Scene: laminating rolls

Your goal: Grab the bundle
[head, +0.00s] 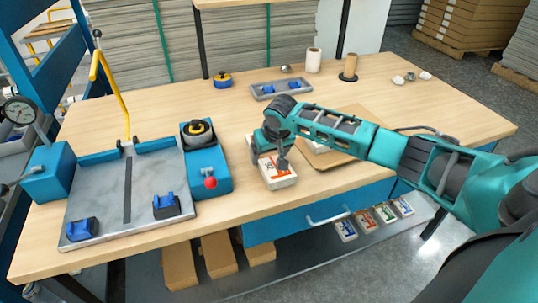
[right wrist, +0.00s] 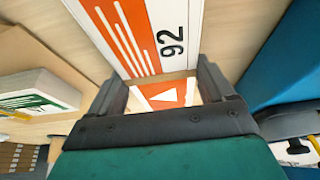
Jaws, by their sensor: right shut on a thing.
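The bundle (head: 279,178) is a white block with an orange and white label, at the front middle of the wooden table in the head view. My right gripper (head: 270,151) comes down over it from above and is shut on it. In the right wrist view the bundle's orange and white label with "92" (right wrist: 150,32) shows between and beyond the two dark fingers (right wrist: 161,92). The gripper hides part of the bundle, and I cannot tell whether it touches the table. My left gripper is not in view.
A grey plate press (head: 152,190) and a blue unit with a red knob (head: 208,175) stand left of the bundle. A green-labelled bundle (right wrist: 42,100) lies close by on the other side. A grey tray (head: 285,88) is behind. Bare table lies in front.

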